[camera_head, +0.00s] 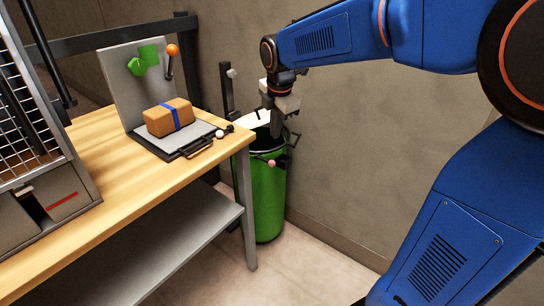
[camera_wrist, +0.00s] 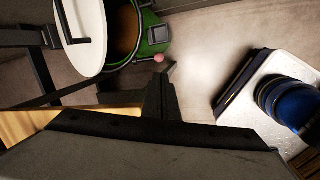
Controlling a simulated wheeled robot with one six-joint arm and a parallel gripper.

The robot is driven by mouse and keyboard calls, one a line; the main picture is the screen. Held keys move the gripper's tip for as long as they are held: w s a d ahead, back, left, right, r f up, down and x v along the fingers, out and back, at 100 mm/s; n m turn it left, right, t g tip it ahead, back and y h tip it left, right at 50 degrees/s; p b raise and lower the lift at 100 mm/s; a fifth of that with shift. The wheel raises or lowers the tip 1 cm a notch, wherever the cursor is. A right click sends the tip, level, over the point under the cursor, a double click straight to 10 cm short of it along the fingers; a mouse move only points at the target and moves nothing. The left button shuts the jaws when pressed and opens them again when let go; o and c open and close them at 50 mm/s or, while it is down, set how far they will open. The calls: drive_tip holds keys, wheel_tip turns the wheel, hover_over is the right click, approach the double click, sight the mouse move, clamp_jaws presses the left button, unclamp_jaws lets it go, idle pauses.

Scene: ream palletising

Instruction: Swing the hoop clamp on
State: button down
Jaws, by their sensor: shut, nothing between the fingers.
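The green bin (camera_head: 267,205) stands on the floor between the table and the wall. It also shows at the top of the wrist view (camera_wrist: 152,48), with a brown interior. I cannot clearly separate the hoop clamp from this rim. My gripper (camera_head: 277,132) points down over the bin's mouth, shut and empty. It also shows in the wrist view (camera_wrist: 160,92).
The wooden table (camera_head: 95,190) stands left of the bin, its corner close by. On it, a brown package (camera_head: 168,117) with a blue band lies on a grey plate beside a black handle. A dark post (camera_head: 227,92) rises behind the bin. The wall is close behind.

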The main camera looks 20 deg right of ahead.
sight(272, 161)
drive_tip(key=n, duration=0.3)
drive_tip(key=shift+a+r+n, duration=0.3)
drive_tip(key=shift+r, duration=0.05)
drive_tip(key=x, duration=1.4)
drive_tip(key=shift+w+d, duration=0.15)
drive_tip(key=shift+d, duration=0.05)
drive_tip(key=shift+f, duration=0.15)
